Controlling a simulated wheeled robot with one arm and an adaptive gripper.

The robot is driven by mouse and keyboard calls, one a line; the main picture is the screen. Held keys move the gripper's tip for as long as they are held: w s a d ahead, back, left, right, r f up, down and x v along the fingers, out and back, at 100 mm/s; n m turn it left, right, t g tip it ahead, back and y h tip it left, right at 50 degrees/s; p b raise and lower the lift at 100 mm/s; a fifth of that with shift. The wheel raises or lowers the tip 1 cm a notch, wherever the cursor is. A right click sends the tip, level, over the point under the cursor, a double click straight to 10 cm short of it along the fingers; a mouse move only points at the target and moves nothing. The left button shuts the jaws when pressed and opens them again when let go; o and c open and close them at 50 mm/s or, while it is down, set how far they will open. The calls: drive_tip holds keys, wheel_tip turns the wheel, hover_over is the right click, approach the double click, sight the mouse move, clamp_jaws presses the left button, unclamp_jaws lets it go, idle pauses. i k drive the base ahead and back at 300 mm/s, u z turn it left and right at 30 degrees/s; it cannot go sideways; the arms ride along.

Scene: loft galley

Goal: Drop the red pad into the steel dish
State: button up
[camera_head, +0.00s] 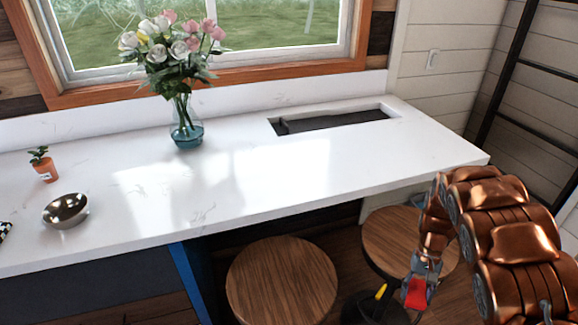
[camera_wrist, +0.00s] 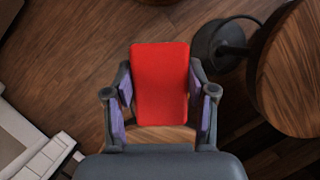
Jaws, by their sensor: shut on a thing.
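The red pad (camera_wrist: 160,84) is a flat rectangle between the fingers of my gripper (camera_wrist: 160,103) in the wrist view. My gripper is shut on it, with a finger against each side. In the head view the pad (camera_head: 416,293) shows at the lower right, below my gripper (camera_head: 421,278), in front of the counter and beside a stool. The steel dish (camera_head: 66,211) is a small shiny round bowl on the counter at the far left, well apart from my gripper. Its inside looks empty.
The white counter (camera_head: 260,185) has a clear middle. A flower vase (camera_head: 187,133), a small potted plant (camera_head: 44,168) and a sink recess (camera_head: 330,122) are on it. Wooden stools (camera_head: 282,283) stand along its front edge. A checkered item (camera_head: 4,230) lies at the left edge.

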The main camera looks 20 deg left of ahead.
sight(74, 218)
drive_tip(key=u, duration=3)
